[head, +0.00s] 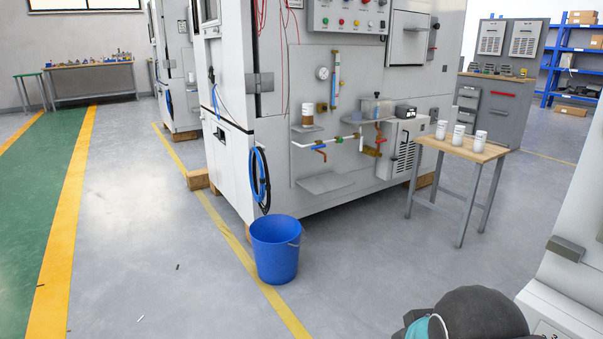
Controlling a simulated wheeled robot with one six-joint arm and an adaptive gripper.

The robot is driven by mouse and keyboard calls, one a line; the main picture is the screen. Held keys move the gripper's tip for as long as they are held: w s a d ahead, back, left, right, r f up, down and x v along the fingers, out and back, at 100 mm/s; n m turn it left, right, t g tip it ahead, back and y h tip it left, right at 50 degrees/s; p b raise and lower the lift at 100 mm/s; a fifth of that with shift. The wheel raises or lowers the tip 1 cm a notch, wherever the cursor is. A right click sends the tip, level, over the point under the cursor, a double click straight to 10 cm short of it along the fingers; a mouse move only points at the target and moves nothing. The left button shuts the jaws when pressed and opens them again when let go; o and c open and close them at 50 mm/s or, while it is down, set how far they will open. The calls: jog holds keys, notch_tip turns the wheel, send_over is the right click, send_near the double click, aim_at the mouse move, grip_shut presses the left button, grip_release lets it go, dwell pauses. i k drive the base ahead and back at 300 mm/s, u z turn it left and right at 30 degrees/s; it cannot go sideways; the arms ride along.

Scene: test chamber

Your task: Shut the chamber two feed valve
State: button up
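A large white chamber (235,88) with a pipe panel on its front stands in the middle of the head view. No number is readable on it, so I cannot tell which chamber it is. A white pipe (340,139) runs across the panel. A small valve with an orange-red handle (319,150) sits at the pipe's left part. Brass fittings (371,151) with orange-red parts sit at its right end. I cannot tell which is the feed valve or whether any is open. My gripper is not in view.
A blue bucket (275,250) stands on the floor before the chamber's left corner. A blue hose (260,178) hangs above it. A small table (455,146) with white containers (459,135) stands at the right. Open floor (180,255) lies left of the bucket.

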aim_at(320, 146)
jog(key=u, duration=0.2)
jog(key=i, duration=2.75)
jog(key=z, duration=0.35)
